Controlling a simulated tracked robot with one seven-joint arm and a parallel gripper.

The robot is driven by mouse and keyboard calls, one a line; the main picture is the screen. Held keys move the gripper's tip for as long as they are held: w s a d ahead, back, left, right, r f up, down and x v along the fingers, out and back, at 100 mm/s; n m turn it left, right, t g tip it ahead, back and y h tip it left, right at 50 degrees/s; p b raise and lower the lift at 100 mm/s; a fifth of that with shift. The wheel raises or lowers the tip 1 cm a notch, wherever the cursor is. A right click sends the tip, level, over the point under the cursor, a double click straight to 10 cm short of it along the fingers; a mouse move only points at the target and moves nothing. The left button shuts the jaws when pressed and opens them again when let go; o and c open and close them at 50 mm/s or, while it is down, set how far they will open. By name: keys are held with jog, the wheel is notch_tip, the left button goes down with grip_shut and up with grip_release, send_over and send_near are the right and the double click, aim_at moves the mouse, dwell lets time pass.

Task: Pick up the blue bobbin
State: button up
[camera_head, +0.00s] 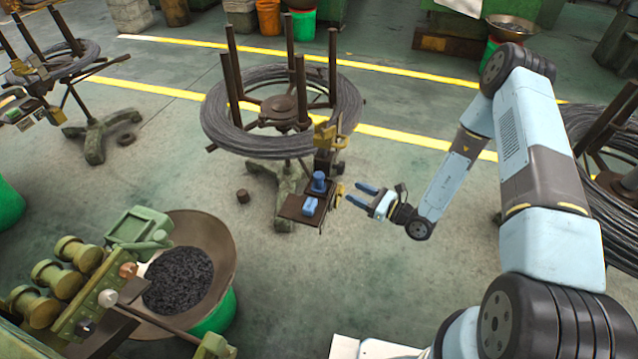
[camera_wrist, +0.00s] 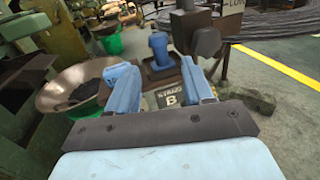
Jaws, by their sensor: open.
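The blue bobbin (camera_head: 319,183) stands upright on a small brown shelf (camera_head: 290,209) attached to the wire-coil stand. In the wrist view the bobbin (camera_wrist: 160,49) shows beyond the fingers, upright with a wider base.
The coil stand (camera_head: 283,110) with upright posts rises behind the shelf. A yellow bracket (camera_head: 325,134) sits above it. A wide pan of dark pieces (camera_head: 180,278) on a green bucket and a green machine (camera_head: 75,290) are at lower left. Floor around the gripper is clear.

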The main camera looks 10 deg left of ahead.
aim_at(323, 176)
jog(key=x, duration=1.3)
jog(key=shift+s+a+r, duration=0.1)
jog(key=shift+s+a, duration=0.1)
jog(key=shift+s, duration=0.05)
jog(key=shift+c, duration=0.5)
jog(key=c, duration=0.8)
